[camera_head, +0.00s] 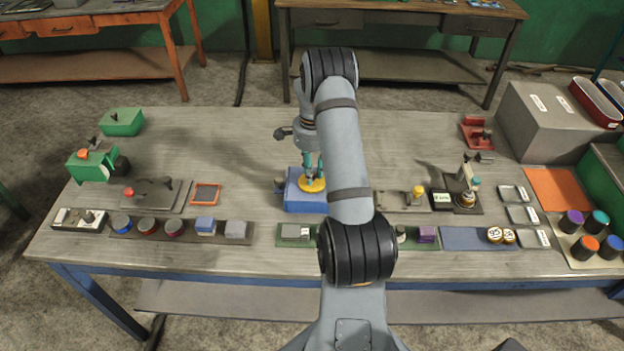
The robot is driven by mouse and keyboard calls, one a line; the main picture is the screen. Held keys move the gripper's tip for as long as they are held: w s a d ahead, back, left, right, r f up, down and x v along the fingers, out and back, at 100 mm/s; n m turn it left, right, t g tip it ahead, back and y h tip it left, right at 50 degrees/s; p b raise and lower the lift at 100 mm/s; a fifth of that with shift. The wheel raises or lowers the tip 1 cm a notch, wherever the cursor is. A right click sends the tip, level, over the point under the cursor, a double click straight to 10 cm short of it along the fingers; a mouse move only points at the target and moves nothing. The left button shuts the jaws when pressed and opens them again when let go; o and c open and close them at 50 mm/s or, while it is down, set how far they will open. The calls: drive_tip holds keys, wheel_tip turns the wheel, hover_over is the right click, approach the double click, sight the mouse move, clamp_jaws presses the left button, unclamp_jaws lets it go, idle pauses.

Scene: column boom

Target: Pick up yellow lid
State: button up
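The yellow lid (312,185) is a flat round disc on top of a blue box-like fixture (305,204) near the middle of the bench. My gripper (313,175) points down directly over the lid, with its teal fingers at or just above it. I cannot tell whether the fingers touch the lid or how far apart they are. My arm hides the right part of the blue fixture and some of the bench behind it.
The bench (230,140) has clear room left and behind the fixture. A green strip (285,240) with small parts lies in front. A green vise-like machine (90,165) stands left. A grey box (550,120) stands at the back right.

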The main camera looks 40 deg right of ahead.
clamp_jaws()
